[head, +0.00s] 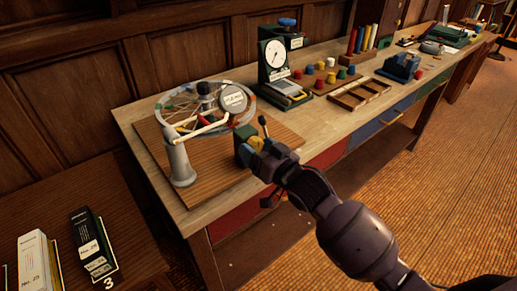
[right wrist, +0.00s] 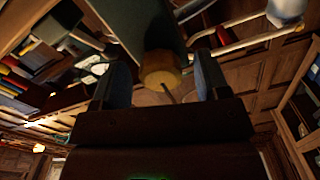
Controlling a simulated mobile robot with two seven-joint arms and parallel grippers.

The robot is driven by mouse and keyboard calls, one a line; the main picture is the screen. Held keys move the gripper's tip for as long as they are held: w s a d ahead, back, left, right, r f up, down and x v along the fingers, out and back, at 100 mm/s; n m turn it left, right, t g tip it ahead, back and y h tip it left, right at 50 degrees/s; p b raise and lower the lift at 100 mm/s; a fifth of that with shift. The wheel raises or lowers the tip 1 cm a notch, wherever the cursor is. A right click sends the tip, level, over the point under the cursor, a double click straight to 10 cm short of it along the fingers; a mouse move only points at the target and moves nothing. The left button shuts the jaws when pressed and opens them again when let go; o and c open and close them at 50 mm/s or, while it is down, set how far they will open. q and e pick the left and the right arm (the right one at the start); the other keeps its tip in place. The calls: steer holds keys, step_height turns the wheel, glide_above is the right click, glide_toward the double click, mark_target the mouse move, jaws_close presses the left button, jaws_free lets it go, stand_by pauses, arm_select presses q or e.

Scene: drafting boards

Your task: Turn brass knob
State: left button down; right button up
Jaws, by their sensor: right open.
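The brass knob (right wrist: 160,70) is a short round yellow-gold cylinder on the face of a dark green box (right wrist: 145,25). In the head view the green box (head: 242,154) stands at the front edge of the wooden board, with a black lever on top. My right gripper (right wrist: 162,80) is open, with one finger on each side of the knob and a visible gap to each finger. In the head view my right gripper (head: 268,158) is at the front of the box and hides much of that face. My left gripper is not in view.
A spoked wheel (head: 163,112) and a grey post (head: 179,165) share the wooden board (head: 215,175) with the box. A dial gauge (head: 274,55) stands farther back on the bench. Red and blue drawers (head: 375,129) are below the bench top.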

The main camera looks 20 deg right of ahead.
steer(key=c, duration=0.9)
steer(key=shift+c, duration=0.2)
